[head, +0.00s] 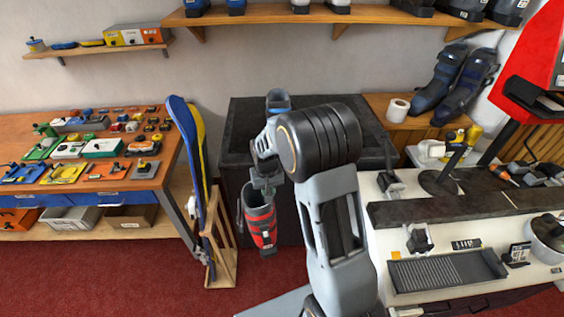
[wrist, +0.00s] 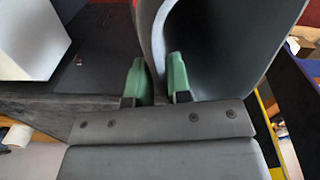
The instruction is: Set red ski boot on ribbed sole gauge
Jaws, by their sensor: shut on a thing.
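The red ski boot (head: 262,224), red with a dark grey cuff, hangs upright from my gripper (head: 266,184) in the head view, in front of the dark cabinet and clear of any surface. My gripper is shut on the cuff's upper edge. In the wrist view the green fingertips (wrist: 158,80) pinch the wall of the boot's grey cuff (wrist: 225,50); the lower boot is out of that view. The ribbed sole gauge (head: 440,272), a dark grooved plate, lies on the white bench at the right and looks empty. My arm stands between boot and gauge in the picture.
A black-topped cabinet (head: 240,118) is behind my arm. Blue and yellow skis (head: 190,140) lean in a wooden rack left of the boot. Tools crowd the left workbench (head: 150,178). A square dark-topped device (head: 418,240) and a round pot (head: 546,238) stand near the gauge.

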